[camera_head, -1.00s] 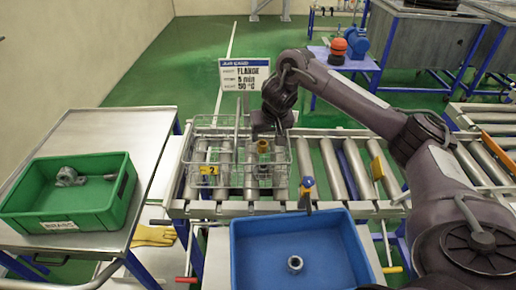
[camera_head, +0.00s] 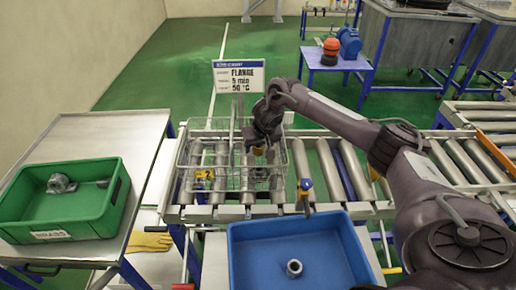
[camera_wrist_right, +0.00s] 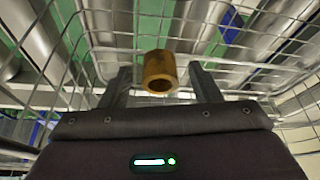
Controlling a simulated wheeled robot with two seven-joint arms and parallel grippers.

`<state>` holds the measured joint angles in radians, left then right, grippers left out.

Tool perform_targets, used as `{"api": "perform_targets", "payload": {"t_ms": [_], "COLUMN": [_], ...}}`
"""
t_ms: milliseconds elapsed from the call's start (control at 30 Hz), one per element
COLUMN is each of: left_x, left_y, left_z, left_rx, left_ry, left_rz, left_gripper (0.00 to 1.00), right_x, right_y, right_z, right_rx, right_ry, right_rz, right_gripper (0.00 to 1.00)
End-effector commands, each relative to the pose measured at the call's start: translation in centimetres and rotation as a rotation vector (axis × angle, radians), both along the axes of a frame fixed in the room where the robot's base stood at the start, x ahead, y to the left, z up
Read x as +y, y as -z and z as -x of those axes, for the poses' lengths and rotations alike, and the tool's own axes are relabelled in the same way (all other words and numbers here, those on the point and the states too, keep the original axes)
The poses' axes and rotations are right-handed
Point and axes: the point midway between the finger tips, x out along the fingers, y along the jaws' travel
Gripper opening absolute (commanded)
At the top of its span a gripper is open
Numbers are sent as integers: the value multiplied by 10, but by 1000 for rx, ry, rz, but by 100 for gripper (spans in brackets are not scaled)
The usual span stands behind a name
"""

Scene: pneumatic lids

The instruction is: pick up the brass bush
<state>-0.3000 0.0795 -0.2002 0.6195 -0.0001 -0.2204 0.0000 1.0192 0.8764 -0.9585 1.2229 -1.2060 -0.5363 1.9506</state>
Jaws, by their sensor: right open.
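The brass bush (camera_wrist_right: 160,72) is a short, hollow, yellow-brown cylinder. It stands in the wire basket (camera_head: 190,158) on the roller conveyor. In the head view the brass bush (camera_head: 258,151) is mostly hidden under my right gripper (camera_head: 256,139). In the right wrist view my right gripper (camera_wrist_right: 162,78) is open, with one finger on each side of the bush and a visible gap at both sides. It does not hold the bush. My left gripper is not in view.
A green bin (camera_head: 100,222) with grey metal parts stands on the left table. A blue bin (camera_head: 240,262) with one metal ring (camera_head: 294,268) stands in front of the conveyor. A sign (camera_head: 239,77) rises behind the basket. The basket's wire walls surround the bush.

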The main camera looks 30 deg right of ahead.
Motion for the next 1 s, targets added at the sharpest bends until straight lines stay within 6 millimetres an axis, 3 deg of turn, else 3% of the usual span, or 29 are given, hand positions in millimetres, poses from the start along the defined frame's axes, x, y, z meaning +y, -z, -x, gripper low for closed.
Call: {"api": "perform_targets", "payload": {"t_ms": [67,433,767,1000], "left_x": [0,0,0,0], "left_y": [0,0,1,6], "left_z": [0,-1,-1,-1], "left_rx": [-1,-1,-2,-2], "left_ry": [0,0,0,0], "left_rz": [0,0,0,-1], "left_gripper": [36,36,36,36], "right_x": [0,0,0,0], "right_y": [0,0,-4,-30], "right_z": [0,0,0,-1], "right_rx": [0,0,-1,-6], "right_ry": [0,0,1,0], "right_rz": [0,0,-1,-1], "right_gripper": [54,6,5,5]}}
